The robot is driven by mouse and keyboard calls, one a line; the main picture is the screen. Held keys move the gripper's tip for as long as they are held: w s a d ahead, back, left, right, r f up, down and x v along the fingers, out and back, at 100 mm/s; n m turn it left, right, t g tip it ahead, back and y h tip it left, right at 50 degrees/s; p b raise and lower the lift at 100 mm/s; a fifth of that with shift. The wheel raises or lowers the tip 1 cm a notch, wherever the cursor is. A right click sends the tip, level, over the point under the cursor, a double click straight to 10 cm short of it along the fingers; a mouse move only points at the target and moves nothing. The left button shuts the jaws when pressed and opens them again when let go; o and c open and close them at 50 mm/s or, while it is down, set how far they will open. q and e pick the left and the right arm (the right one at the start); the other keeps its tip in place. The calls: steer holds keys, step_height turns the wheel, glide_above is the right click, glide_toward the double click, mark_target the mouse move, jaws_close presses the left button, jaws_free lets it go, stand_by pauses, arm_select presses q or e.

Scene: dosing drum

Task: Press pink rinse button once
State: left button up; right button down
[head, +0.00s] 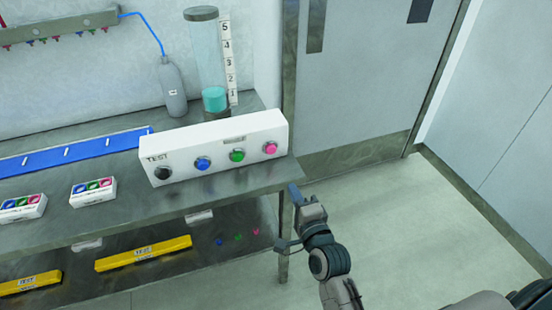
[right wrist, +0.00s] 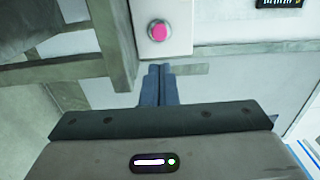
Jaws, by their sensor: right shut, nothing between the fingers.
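The pink button (head: 270,148) is at the right end of a white control box (head: 215,159) on the metal bench. The box also has a black knob (head: 163,173), a blue button (head: 203,163) and a green button (head: 237,155). My right gripper (head: 296,193) is shut and empty, just off the bench's front right corner, below and right of the pink button and apart from it. In the right wrist view the pink button (right wrist: 158,31) shows above the closed fingertips (right wrist: 160,70). My left gripper is not in view.
A clear cylinder (head: 208,65) with teal liquid and a number scale stands behind the box, with a grey bottle (head: 173,88) beside it. Small button boxes (head: 93,192) and a blue strip (head: 75,152) lie left. Yellow bars (head: 143,253) lie on the lower shelf. Floor at right is clear.

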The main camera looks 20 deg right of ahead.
steer(key=p, duration=0.4)
glide_toward(273, 151)
steer(key=w, duration=0.5)
steer(key=shift+w+a+r, duration=0.15)
steer(key=shift+w, duration=0.8)
